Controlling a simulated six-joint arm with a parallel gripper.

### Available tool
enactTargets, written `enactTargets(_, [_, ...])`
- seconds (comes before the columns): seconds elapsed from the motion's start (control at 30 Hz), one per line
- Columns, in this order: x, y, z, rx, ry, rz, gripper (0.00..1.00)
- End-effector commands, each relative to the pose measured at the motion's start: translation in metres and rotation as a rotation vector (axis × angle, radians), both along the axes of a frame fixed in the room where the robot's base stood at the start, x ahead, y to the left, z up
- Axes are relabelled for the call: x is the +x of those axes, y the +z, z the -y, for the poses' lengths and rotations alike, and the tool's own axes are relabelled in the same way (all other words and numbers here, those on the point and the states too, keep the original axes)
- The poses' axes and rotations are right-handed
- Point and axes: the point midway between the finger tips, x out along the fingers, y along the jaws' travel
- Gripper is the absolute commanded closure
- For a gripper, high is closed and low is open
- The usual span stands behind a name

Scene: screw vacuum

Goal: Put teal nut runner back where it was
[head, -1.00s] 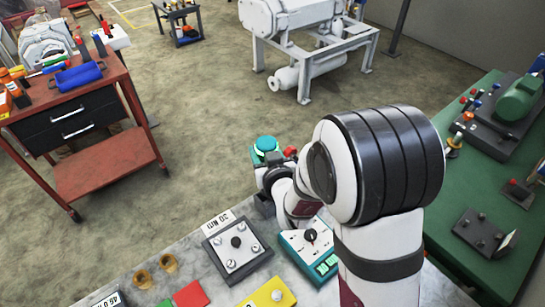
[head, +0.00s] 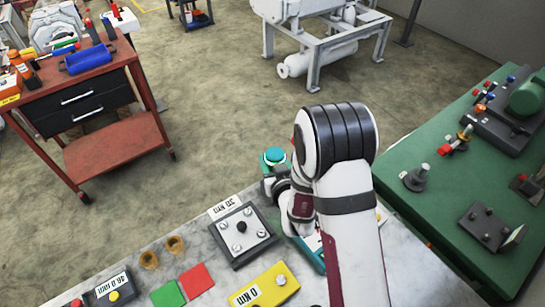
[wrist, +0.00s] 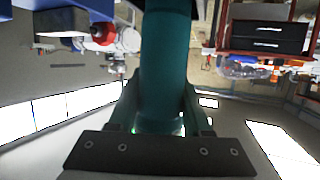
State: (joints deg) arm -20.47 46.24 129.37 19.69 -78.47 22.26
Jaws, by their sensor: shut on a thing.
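The teal nut runner shows its rounded teal top (head: 273,157) in the head view, just past the far edge of the grey bench. In the wrist view its teal cylindrical body (wrist: 165,65) stands between the fingers. My gripper (wrist: 163,112) is shut on it. In the head view my gripper (head: 275,181) is small and partly hidden by my arm. The lower part of the tool is hidden there, so I cannot tell what is under it.
The grey bench (head: 215,275) holds a 30 Nm plate (head: 241,228), a yellow 0 Nm block (head: 265,287), red and green pads, brass rings and a partly hidden teal instrument (head: 313,252). A red tool cart (head: 115,150) stands left. A green bench (head: 425,225) with fixtures is right.

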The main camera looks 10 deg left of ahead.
Motion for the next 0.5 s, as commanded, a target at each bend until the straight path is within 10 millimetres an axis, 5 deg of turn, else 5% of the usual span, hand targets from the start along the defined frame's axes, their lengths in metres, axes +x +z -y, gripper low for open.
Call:
enactTargets(0.17, [-0.0004,-0.0038,0.0003,-0.001,0.0,-0.003,1.0])
enactTargets(0.2, [-0.0008,-0.0046,0.0006,-0.002,-0.001,-0.006,0.44])
enactTargets(0.3, [-0.0007,-0.0043,0.0005,-0.001,-0.001,-0.005,0.26])
enactTargets(0.5, [-0.0004,-0.0037,0.0004,-0.001,-0.001,-0.003,0.21])
